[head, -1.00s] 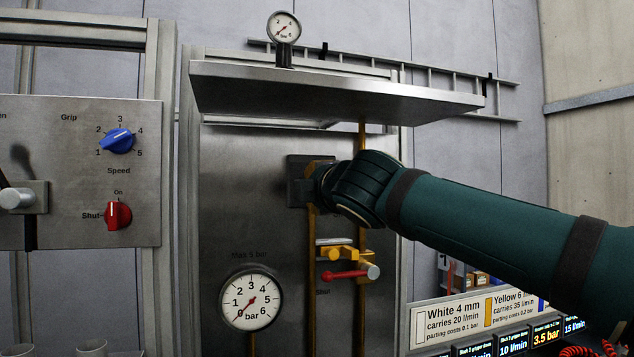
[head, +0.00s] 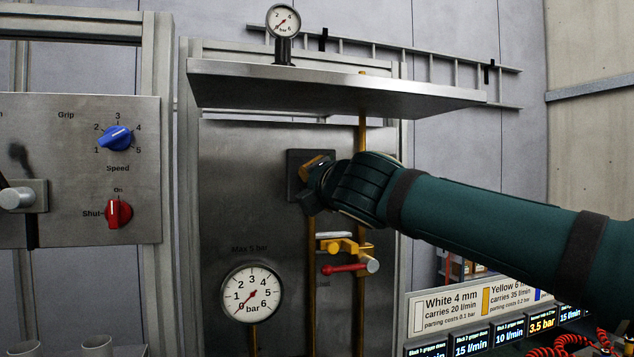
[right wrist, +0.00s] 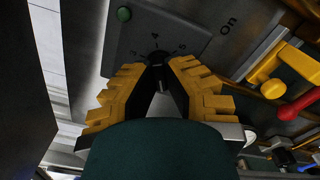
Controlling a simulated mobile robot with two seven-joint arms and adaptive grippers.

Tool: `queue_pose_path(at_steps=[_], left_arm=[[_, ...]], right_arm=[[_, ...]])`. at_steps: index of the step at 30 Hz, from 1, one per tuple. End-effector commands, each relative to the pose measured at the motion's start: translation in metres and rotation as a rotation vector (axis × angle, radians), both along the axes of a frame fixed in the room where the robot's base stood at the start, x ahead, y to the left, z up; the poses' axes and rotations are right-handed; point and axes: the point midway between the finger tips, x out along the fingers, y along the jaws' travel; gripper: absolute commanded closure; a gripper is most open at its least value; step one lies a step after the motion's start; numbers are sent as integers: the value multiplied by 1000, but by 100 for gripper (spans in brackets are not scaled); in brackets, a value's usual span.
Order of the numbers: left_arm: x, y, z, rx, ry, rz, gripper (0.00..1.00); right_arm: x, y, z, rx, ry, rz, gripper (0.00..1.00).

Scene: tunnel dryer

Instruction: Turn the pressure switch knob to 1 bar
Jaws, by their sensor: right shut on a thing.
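The pressure switch is a dark square box (head: 297,170) on the steel panel, partly hidden by my right gripper in the head view. My right gripper (right wrist: 158,68), with yellow fingers and dark pads, is shut on the knob. The fingers hide most of the knob, and I cannot read its setting. In the head view the right gripper (head: 312,168) reaches the box from the right. My left gripper is not in view.
Below the switch are brass pipes and a yellow valve with a red lever (head: 343,268). A large gauge (head: 252,293) marked "Max 5 bar" reads near 0. A steel shelf (head: 330,90) juts out above my right arm, with a small gauge (head: 283,20) on top.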

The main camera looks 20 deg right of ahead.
Motion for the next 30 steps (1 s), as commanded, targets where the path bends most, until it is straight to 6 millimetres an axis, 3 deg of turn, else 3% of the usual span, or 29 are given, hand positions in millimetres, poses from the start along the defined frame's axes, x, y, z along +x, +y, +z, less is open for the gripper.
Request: queue_pose_path(at_steps=[8, 9, 11, 23, 30], left_arm=[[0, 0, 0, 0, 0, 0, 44], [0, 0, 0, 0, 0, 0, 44], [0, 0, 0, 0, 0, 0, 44], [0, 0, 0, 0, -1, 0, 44], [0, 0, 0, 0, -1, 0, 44]], right_arm=[[0, 0, 2, -1, -4, 0, 100], [0, 0, 2, -1, -4, 0, 78], [0, 0, 1, 0, -3, 1, 59], [-6, 0, 1, 0, -1, 1, 59], [-45, -2, 2, 2, -4, 0, 59]])
